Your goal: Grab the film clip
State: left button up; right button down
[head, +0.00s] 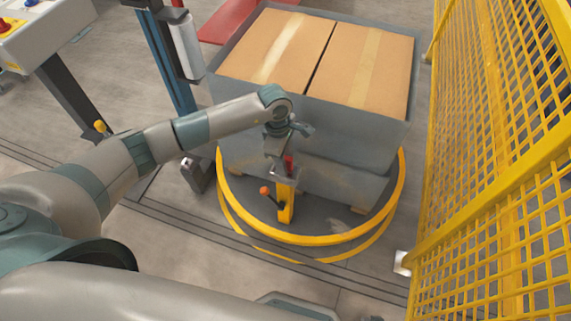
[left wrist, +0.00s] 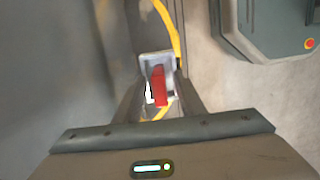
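The film clip (head: 287,172) is a small grey block with a red lever, at the top of a short yellow post beside the wrapped pallet load. In the left wrist view the clip (left wrist: 158,64) and its red lever show between the finger ends. My left gripper (head: 282,160) points down at the clip from above. Its fingers (left wrist: 160,92) are apart, one on each side of the clip; contact with it is not clear. The gripper's lower part partly hides the clip in the head view. My right gripper is not in view.
Two cardboard boxes (head: 367,68) top the grey-sided pallet load (head: 345,132). A yellow ring (head: 325,238) runs around it near the floor. A yellow mesh fence (head: 490,190) stands at the right. A blue column (head: 168,60) stands at the left, near a control box (head: 42,30).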

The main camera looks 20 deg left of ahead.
aim_at(287, 158)
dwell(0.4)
pick_arm(q)
grip_shut()
